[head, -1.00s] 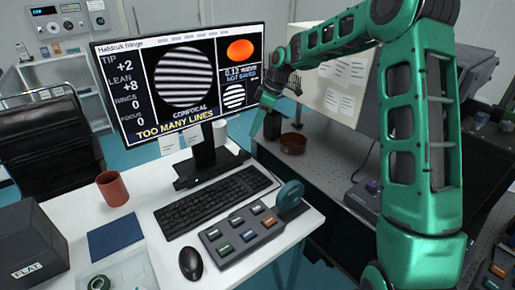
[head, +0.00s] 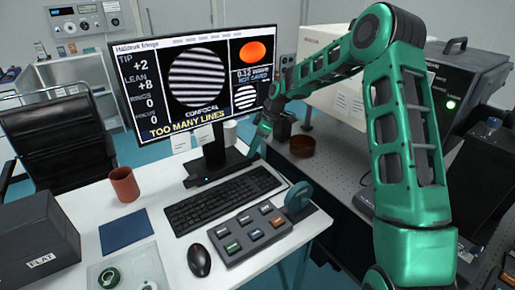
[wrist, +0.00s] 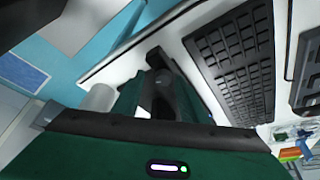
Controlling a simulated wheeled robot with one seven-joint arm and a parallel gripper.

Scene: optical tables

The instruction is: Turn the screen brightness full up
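The screen (head: 196,83) stands on the desk. It shows a striped disc, an orange disc and the words "TOO MANY LINES". Its black stand and foot (head: 207,171) are below. A teal wheel (head: 298,197) stands at the right end of a grey button box (head: 250,232). I cannot tell which control sets brightness.
A keyboard (head: 224,199), mouse (head: 199,260), red-brown mug (head: 124,185), blue pad (head: 123,231) and dark "FLAT" box (head: 38,240) are on the desk. A perforated optical table (head: 330,160) with a brown dish (head: 302,146) lies to the right.

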